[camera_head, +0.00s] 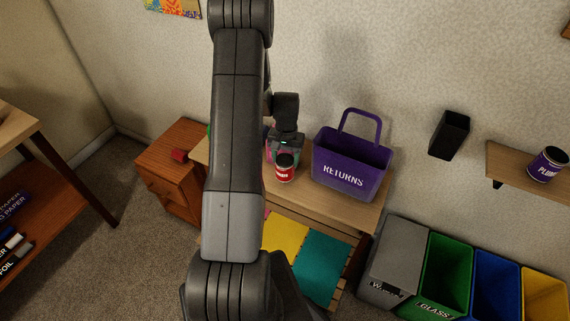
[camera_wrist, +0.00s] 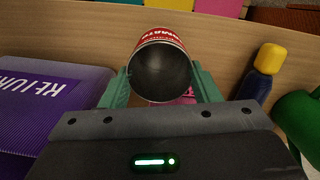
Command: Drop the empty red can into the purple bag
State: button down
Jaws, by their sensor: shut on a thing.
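The red can (camera_head: 285,174) is in my gripper (camera_head: 285,156), left of the purple bag. In the wrist view the can (camera_wrist: 160,44) shows its open, dark, empty inside toward the camera. The teal fingers of my gripper (camera_wrist: 161,80) are shut on its two sides. The purple bag (camera_head: 350,179), marked RETURNS, stands upright on the wooden table with its handle raised and its top open. It also shows at the left of the wrist view (camera_wrist: 60,112). I cannot tell whether the can touches the table.
A blue bottle with a yellow cap (camera_wrist: 262,72) and a green object (camera_wrist: 298,120) are right of the can in the wrist view. Grey, green, blue and yellow bins (camera_head: 433,270) stand right of the table. A wall shelf (camera_head: 522,178) holds a purple can (camera_head: 547,164).

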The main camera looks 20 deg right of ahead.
aim_at(285, 165)
jog(key=shift+f, duration=1.75)
jog(key=shift+f, duration=0.1)
jog(key=shift+f, duration=0.15)
jog(key=shift+c, duration=2.4)
grip_release()
